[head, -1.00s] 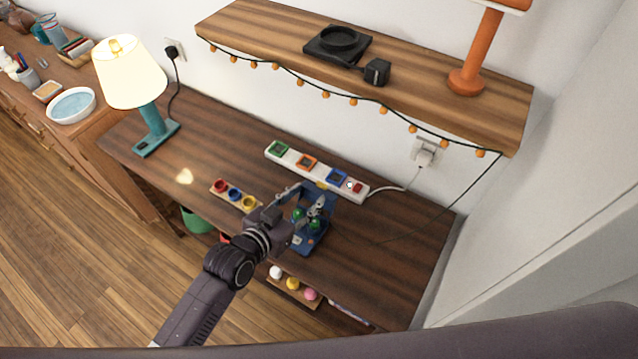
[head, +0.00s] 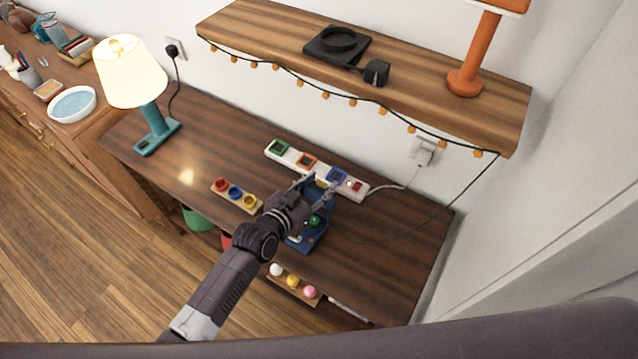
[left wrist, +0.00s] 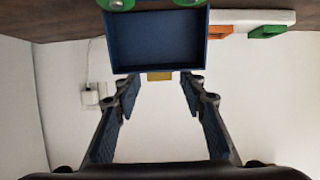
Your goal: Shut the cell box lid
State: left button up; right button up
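The blue cell box (head: 312,241) sits on the dark wooden desk with green-ended cells inside, partly hidden by my arm. Its blue lid stands open at the back; in the left wrist view the lid (left wrist: 158,40) shows as a shallow tray with a yellow tab (left wrist: 160,76) on its edge. My left gripper (head: 317,187) is at the upper edge of the lid. In the left wrist view the left gripper (left wrist: 160,84) is open, with one finger on each side of the tab and nothing between them gripped. My right gripper is not in view.
A white power strip (head: 318,170) with coloured sockets lies just behind the box. A tray of coloured rings (head: 236,195) is to the left, a teal lamp (head: 152,125) farther left. A shelf (head: 420,95) overhangs the back. The desk's right part is clear.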

aim_at(311, 195)
pick_arm(q)
grip_shut()
jog(key=shift+s+a+f+t+b, duration=0.15)
jog(key=shift+t+b, duration=0.15)
jog(key=shift+b, duration=0.5)
jog(key=s+a+t+h+b, duration=0.1)
jog(key=t+b, duration=0.1)
jog(key=b, duration=0.3)
jog(key=s+a+t+h+b, duration=0.1)
jog(key=h+b, duration=0.1)
jog(key=b, duration=0.3)
jog(key=shift+s+t, duration=0.35)
jog(key=shift+t, duration=0.05)
jog(key=shift+s+a+r+b, duration=0.2)
jog(key=shift+s+r+b, duration=0.15)
jog(key=shift+s+b, duration=0.15)
jog(key=shift+a+f, duration=0.1)
jog(key=shift+o, duration=1)
grip_release()
